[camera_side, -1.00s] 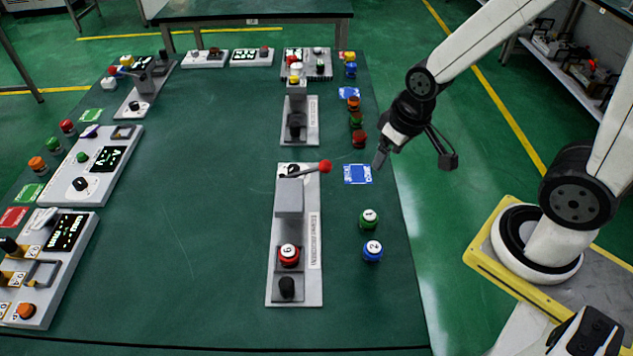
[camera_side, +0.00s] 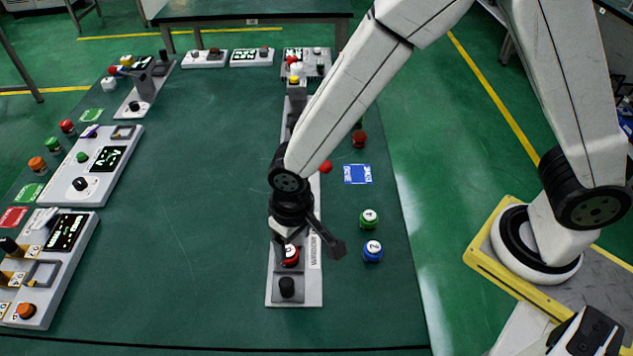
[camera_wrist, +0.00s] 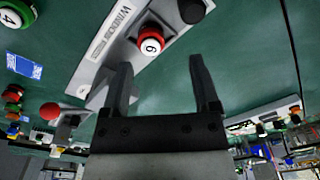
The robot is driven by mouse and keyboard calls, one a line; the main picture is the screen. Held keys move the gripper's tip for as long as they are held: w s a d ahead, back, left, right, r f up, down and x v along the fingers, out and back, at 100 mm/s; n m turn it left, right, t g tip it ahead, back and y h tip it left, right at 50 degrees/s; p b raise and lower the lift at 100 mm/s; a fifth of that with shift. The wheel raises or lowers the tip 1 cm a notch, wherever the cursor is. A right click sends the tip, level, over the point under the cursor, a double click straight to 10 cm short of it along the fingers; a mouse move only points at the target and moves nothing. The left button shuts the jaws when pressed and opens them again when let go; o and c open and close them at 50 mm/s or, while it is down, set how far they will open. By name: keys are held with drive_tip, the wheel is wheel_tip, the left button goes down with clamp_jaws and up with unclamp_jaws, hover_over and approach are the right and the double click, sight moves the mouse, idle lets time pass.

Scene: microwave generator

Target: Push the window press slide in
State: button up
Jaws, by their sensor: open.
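The window press has a long grey base (camera_side: 313,292) with a label reading "WINDOW" on its side; the label strip (camera_wrist: 108,38) also shows in the wrist view. A red cap with a white numbered top (camera_side: 290,257) sits on it, seen too in the wrist view (camera_wrist: 150,42). A black knob (camera_side: 287,288) stands at its near end. The red lever ball (camera_side: 326,167) shows beside my arm, which hides the upright block. My gripper (camera_side: 284,240) is above the press near the red cap. In the wrist view my gripper (camera_wrist: 161,65) is open, with nothing between its fingers.
A green numbered piece (camera_side: 369,219) and a blue one (camera_side: 373,251) stand right of the press. A blue card (camera_side: 357,174) lies beyond them. Control panels (camera_side: 65,235) line the left side. The table between the panels and the press is clear.

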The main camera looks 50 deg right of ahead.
hover_over(285, 281)
wheel_tip(285, 281, down, 2)
drive_tip(key=shift+f, duration=0.15)
drive_tip(key=shift+f, duration=0.1)
drive_tip(key=shift+f, duration=3.8)
drive_tip(key=shift+c, duration=0.2)
clamp_jaws()
